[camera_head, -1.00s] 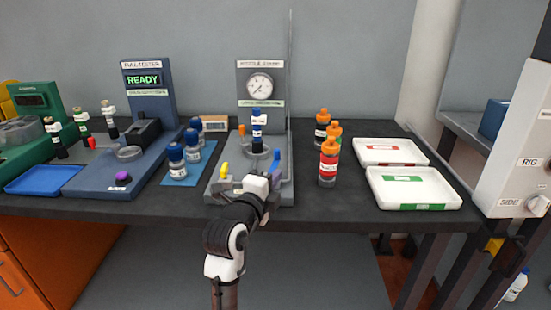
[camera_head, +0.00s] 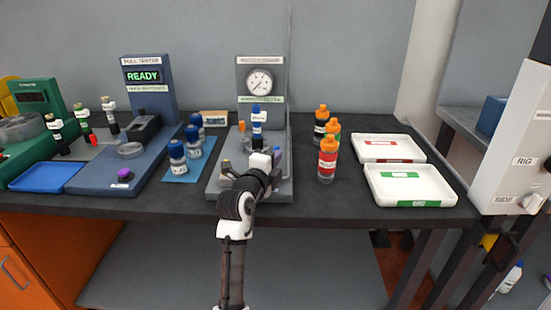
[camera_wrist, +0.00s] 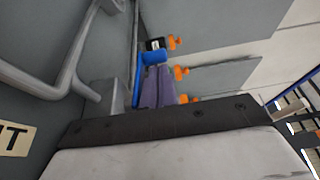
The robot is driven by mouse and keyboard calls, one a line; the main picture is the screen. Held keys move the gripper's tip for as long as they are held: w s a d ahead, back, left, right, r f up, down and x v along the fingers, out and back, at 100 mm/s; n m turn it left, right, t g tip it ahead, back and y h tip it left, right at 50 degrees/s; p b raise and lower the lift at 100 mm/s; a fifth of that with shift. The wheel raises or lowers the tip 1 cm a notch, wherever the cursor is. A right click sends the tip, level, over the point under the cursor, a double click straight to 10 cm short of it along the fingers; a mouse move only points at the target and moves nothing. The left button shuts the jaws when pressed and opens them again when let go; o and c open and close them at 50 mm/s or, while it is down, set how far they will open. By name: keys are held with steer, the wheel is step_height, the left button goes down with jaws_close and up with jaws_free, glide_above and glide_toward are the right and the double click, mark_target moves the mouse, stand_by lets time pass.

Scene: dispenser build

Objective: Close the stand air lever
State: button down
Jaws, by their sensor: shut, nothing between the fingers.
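The grey stand (camera_head: 213,187) with a round gauge (camera_head: 260,81) stands mid-bench. No lever label is readable.
Orange-capped bottles (camera_head: 327,160) stand right of the stand, with white trays (camera_head: 412,203) beyond. Blue-capped bottles (camera_head: 178,160) on a blue mat (camera_head: 174,179) and the blue pull tester (camera_head: 150,85) are at left. A thin upright panel edge rises behind the stand.

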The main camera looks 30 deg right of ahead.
steer(key=shift+w+n+t+y, duration=0.25)
steer(key=shift+n+t+y, duration=0.15)
steer(key=shift+t, duration=0.1)
steer(key=shift+w+a+f+b, duration=0.1)
steer(key=shift+w+a+b, duration=0.1)
steer(key=shift+b, duration=0.4)
steer(key=shift+w+a+r+b, duration=0.1)
steer(key=shift+a+r+b, duration=0.05)
steer(key=shift+r+b, duration=0.15)
steer(key=shift+r+t, duration=0.1)
steer(key=shift+t, duration=0.2)
